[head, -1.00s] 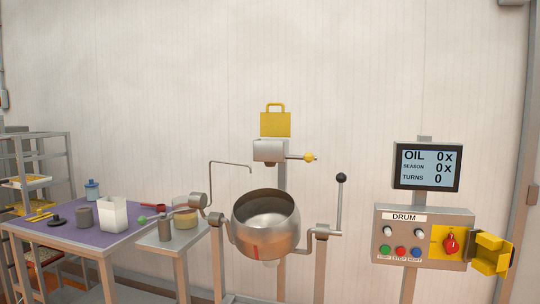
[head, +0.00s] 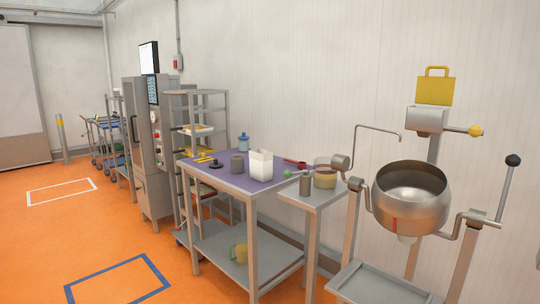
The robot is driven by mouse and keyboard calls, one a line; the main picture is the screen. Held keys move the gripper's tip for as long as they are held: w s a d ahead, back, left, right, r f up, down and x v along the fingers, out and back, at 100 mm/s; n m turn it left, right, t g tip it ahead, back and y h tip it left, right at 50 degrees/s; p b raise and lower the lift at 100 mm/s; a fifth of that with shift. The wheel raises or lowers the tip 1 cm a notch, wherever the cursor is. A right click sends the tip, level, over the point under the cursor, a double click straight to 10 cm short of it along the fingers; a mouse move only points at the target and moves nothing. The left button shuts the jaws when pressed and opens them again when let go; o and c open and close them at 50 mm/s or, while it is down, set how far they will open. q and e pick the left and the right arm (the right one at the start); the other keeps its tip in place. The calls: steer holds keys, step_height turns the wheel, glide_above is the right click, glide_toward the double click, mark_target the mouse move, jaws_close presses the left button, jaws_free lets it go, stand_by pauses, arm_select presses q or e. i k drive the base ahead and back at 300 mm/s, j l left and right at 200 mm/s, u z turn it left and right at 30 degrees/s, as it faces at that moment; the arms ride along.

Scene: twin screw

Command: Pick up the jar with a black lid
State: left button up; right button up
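I cannot make out a jar with a black lid on it. On the purple mat (head: 222,175) lies a small flat black piece with a knob (head: 216,164); whether it is a lid I cannot tell. Beside it stands a grey cup-like container (head: 237,163). A white square container (head: 260,165) stands to its right, and a blue jar (head: 243,142) with a blue top stands at the back. On the small side stand are a grey-brown cylinder (head: 306,185) and a tan round pot (head: 325,176). Neither gripper is in view.
A steel drum (head: 410,205) on a frame stands at right. A shelf rack (head: 205,110) and grey cabinet (head: 150,150) stand behind at left. Orange floor (head: 110,235) is open in front-left.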

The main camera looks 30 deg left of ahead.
mark_target(237, 160)
steer(key=i+j, duration=0.25)
steer(key=j, duration=0.15)
steer(key=i+j+z, duration=0.1)
steer(key=i+j, duration=0.15)
steer(key=j, duration=0.15)
steer(key=i+j, duration=0.25)
steer(key=j, duration=0.15)
steer(key=i+j+z, duration=0.1)
steer(key=i+j, duration=0.15)
steer(key=j, duration=0.15)
steer(key=i+j, duration=0.25)
steer(key=j, duration=0.2)
